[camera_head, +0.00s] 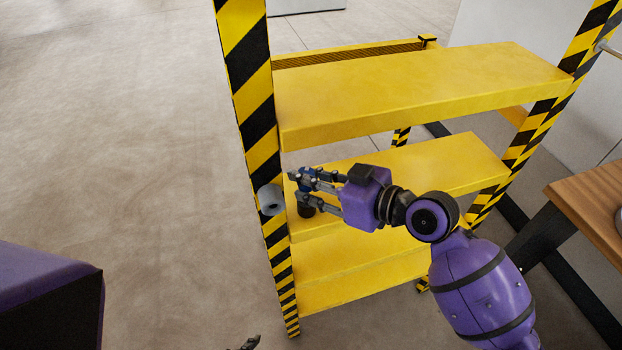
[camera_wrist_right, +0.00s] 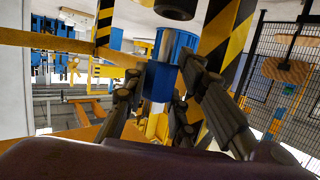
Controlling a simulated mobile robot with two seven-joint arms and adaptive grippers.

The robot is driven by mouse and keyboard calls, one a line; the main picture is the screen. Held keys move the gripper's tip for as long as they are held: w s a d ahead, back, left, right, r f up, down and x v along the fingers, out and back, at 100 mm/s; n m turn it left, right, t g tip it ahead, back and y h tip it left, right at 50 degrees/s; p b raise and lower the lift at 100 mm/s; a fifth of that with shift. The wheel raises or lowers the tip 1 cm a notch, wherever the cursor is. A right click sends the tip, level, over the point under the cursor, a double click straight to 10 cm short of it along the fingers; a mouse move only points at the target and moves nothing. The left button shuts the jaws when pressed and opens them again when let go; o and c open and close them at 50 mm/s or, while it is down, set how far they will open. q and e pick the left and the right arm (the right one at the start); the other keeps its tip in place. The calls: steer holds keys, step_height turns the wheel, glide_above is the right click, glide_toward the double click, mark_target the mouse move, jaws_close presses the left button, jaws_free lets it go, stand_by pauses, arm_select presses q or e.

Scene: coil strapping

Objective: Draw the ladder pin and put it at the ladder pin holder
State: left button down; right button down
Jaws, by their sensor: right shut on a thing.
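My right gripper (camera_head: 308,187) is shut on a small blue piece (camera_head: 306,179), which looks like the ladder pin, beside the striped left post of the yellow ladder. In the right wrist view the blue piece (camera_wrist_right: 161,78) has a silvery band and sits between the fingers of the right gripper (camera_wrist_right: 163,72). A grey cylinder with a hole (camera_head: 270,200) is at the post, just left of the fingertips; I cannot tell if it is the pin holder. A dark tip at the bottom edge may be my left gripper (camera_head: 248,343).
The yellow ladder steps (camera_head: 400,95) stand around my right gripper, with striped posts (camera_head: 250,80) at the sides. A wooden table (camera_head: 590,205) is at the right. The floor to the left is open. A mesh fence (camera_wrist_right: 290,70) shows in the right wrist view.

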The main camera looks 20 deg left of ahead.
arm_select(q)
steer(key=shift+f, duration=0.1)
arm_select(e)
steer(key=shift+f, duration=0.2)
steer(key=shift+f, duration=0.25)
steer(key=shift+f+b, duration=0.55)
steer(key=shift+f, duration=0.05)
arm_select(q)
steer(key=shift+s+f+g+b, duration=0.3)
steer(key=shift+s+f, duration=1.05)
steer(key=shift+f, duration=0.1)
arm_select(e)
steer(key=shift+f, duration=0.6)
arm_select(q)
steer(key=shift+w+r, duration=0.1)
